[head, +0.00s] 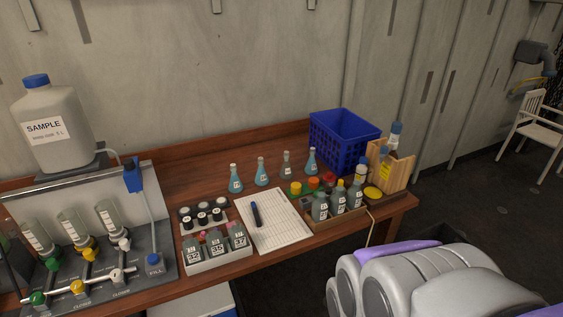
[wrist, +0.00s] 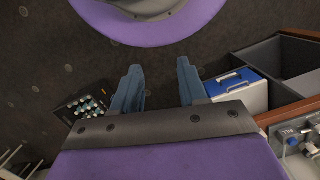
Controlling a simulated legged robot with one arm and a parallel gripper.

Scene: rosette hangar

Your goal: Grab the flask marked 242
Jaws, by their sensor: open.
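Several small conical flasks stand in a row on the wooden table in the head view. From left to right, a blue one (head: 236,181), a second blue one (head: 261,174), a greyish clear one (head: 286,167) and a third blue one (head: 311,162) stand upright and apart. Each has a small white label, too small to read, so I cannot tell which is marked 242. My gripper (wrist: 159,70) is open and empty in the wrist view, with dark floor between its fingers. It is away from the flasks, which are outside the wrist view.
In front of the flasks are a notepad (head: 283,230) with a pen, a white tray (head: 218,259) of bottles and a wooden rack (head: 337,222) of bottles. A blue basket (head: 333,148) stands behind. A valve station (head: 150,220) fills the left. A blue-lidded box (wrist: 240,94) sits below.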

